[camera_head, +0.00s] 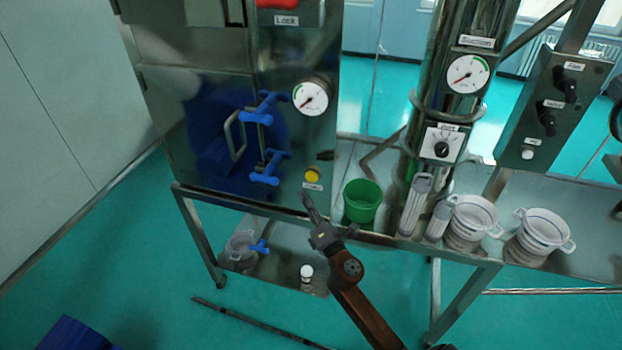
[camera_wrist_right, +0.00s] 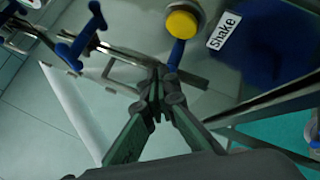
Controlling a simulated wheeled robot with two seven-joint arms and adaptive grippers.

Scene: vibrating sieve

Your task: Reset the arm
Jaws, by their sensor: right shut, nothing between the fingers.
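My right gripper (camera_head: 308,200) is shut and empty in front of the steel sieve machine (camera_head: 190,130), just below the yellow button (camera_head: 312,174). In the right wrist view its fingertips (camera_wrist_right: 160,78) meet in a point, with the yellow button (camera_wrist_right: 183,24) above and a label reading "Shake" beside it. I cannot tell whether the fingertips touch the panel. My left gripper does not show in either view.
A green bucket (camera_head: 362,201) stands right of my right gripper on the steel table. Clear tubes (camera_head: 416,204) and white sieve pots (camera_head: 471,222) stand further right. Blue-handled latches (camera_head: 264,107) stick out from the machine door. A lower shelf holds a clear pot (camera_head: 240,248).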

